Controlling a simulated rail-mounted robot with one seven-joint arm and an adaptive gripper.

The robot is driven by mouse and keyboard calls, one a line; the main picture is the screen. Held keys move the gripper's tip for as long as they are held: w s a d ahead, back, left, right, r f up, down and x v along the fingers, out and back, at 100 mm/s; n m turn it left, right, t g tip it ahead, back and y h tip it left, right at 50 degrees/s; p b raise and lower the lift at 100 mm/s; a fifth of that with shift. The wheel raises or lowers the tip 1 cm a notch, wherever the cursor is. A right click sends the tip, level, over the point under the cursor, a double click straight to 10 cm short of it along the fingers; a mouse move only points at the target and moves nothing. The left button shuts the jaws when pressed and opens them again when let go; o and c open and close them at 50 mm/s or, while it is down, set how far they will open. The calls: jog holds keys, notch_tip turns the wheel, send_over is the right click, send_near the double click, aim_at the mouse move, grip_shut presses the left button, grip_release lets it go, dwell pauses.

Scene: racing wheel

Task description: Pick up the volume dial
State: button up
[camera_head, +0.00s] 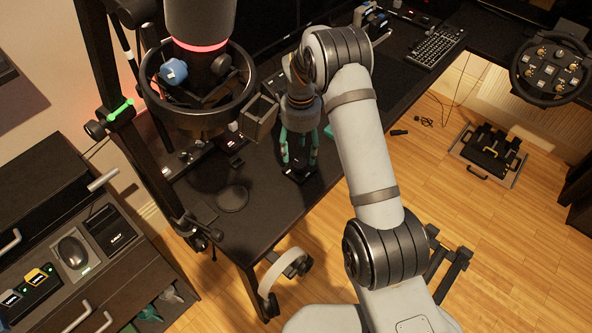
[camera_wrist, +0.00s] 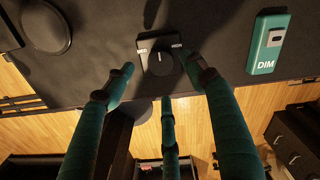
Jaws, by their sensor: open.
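A small black dial (camera_wrist: 160,60) with a white pointer line sits on a dark square base on the desk. Its base bears white labels that seem to read MED and HIGH; I take it for the volume dial. My gripper (camera_wrist: 161,80) has teal fingers spread apart, with nothing held. In the wrist view two fingertips lie to the left and right of the dial, and a third finger is below it. In the head view my gripper (camera_head: 299,152) points down at the desk, and its fingers partly hide the dark base (camera_head: 299,176).
A teal device marked DIM (camera_wrist: 268,43) lies right of the dial in the wrist view. A flat dark disc (camera_wrist: 46,27) lies to its left, also on the black desk (camera_head: 262,222). A mounted black ring (camera_head: 187,118) and dark box (camera_head: 258,117) stand left of my gripper.

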aim_at(300, 162)
notch_tip(300, 162, down, 6)
jog(key=shift+w+r+p, duration=0.15)
jog(key=shift+p, duration=0.8)
jog(key=shift+c, duration=1.4)
jog(key=c, duration=1.1)
jog(key=shift+r, duration=0.1)
grip_shut()
